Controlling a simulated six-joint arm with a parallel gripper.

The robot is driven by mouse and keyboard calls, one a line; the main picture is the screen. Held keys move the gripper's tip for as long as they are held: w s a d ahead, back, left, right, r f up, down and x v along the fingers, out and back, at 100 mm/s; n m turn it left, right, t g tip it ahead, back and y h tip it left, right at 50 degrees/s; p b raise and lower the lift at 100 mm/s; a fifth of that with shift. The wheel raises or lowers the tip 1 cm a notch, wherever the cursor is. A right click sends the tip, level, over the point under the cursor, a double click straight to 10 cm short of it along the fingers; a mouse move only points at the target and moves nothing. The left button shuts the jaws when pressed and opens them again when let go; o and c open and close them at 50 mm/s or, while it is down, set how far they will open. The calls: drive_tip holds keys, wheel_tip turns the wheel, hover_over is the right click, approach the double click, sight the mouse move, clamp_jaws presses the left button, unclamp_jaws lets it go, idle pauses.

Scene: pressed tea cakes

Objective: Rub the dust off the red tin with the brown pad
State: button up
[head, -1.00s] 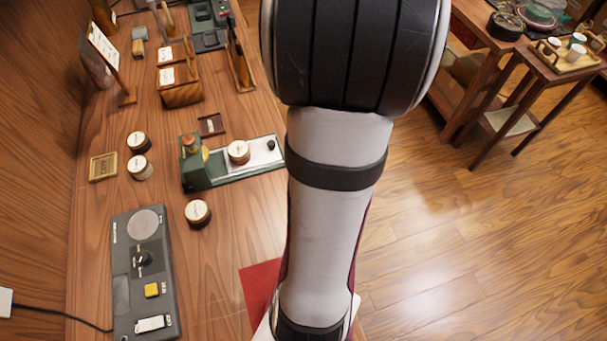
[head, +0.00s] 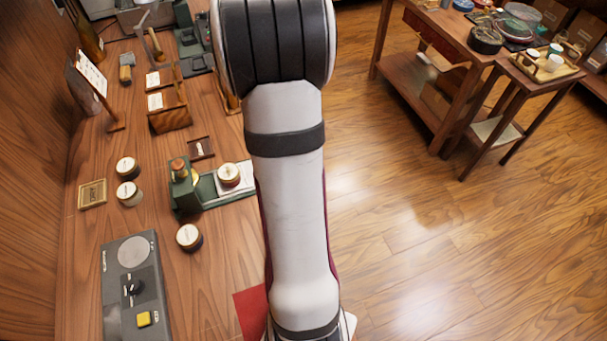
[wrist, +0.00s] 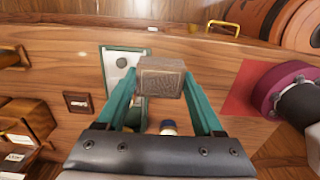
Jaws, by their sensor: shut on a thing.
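In the wrist view my gripper (wrist: 160,86) is shut on the brown pad (wrist: 162,77), a small block with a textured face, held between its teal fingers. In the head view my gripper is out of sight and my arm fills the middle. There, a pale-lidded tin with a reddish side (head: 229,176), which looks like the red tin, stands on the plate of a green device (head: 187,197). I cannot make out dust on it. In the wrist view I cannot pick this tin out; the fingers and pad cover part of the device's plate (wrist: 121,62).
Another tin (head: 189,237) stands in front of the device, and two more (head: 126,168) stand to its left. A wooden rack (head: 169,118) stands behind. A red mat (head: 248,310) lies near my arm's base.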

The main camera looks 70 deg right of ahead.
hover_over(236, 169)
drive_tip(key=shift+s+d+f, duration=0.1)
drive_tip(key=shift+f, duration=0.9)
drive_tip(key=shift+s+d+f, duration=0.15)
drive_tip(key=shift+f, duration=0.9)
drive_tip(key=shift+s+d+f, duration=0.1)
drive_tip(key=shift+f, duration=0.9)
drive_tip(key=shift+w+a+f, duration=0.3)
drive_tip(key=shift+w+f, duration=0.1)
drive_tip(key=shift+f, duration=0.2)
drive_tip(key=shift+c, duration=0.5)
drive_tip(key=shift+w+a, duration=1.7)
drive_tip(key=shift+a, duration=0.05)
drive_tip(key=shift+s+d, duration=2.15)
wheel_tip(236, 169, up, 8)
